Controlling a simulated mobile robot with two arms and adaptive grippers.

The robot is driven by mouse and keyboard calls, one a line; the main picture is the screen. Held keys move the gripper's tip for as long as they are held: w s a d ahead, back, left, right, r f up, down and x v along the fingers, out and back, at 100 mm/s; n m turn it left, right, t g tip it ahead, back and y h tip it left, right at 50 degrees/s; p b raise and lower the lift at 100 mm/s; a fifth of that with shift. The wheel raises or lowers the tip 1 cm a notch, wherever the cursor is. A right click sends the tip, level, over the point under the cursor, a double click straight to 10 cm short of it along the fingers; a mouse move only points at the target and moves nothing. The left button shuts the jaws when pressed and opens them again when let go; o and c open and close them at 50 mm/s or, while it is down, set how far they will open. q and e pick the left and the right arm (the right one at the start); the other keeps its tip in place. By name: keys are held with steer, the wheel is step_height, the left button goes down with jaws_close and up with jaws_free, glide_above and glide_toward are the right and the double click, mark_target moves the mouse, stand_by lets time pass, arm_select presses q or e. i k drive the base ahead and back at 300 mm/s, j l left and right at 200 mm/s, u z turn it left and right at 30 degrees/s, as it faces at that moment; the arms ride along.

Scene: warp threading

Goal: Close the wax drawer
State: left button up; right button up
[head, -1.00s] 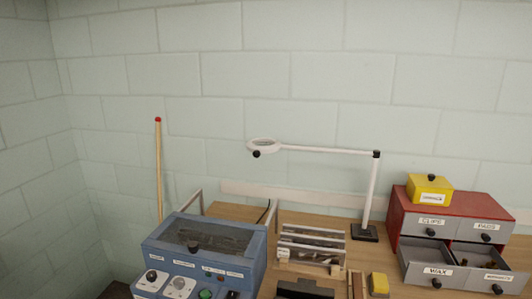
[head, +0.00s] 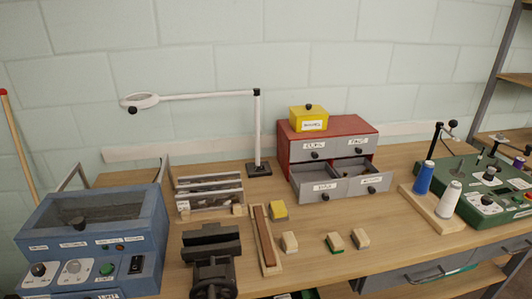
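The wax drawer (head: 316,187) is the lower left drawer of a red cabinet (head: 327,133) at the back of the bench. It is grey, with a white label and a dark knob on its front. It is pulled out, and its grey inside shows from above. The lower right drawer (head: 372,186) beside it is also pulled out and has dark contents. The two upper drawers look shut. Neither of my grippers is in view.
A yellow lidded box (head: 309,121) stands on the cabinet. Small blocks (head: 334,243) and a wooden strip (head: 264,240) lie in front. A magnifier lamp (head: 258,135) stands left; a spool board (head: 433,210) stands right. Some bench before the drawers is bare.

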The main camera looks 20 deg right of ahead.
mark_target(316, 178)
steer(key=z, duration=1.2)
steer(key=i+j+u, duration=0.15)
steer(key=j, duration=0.2)
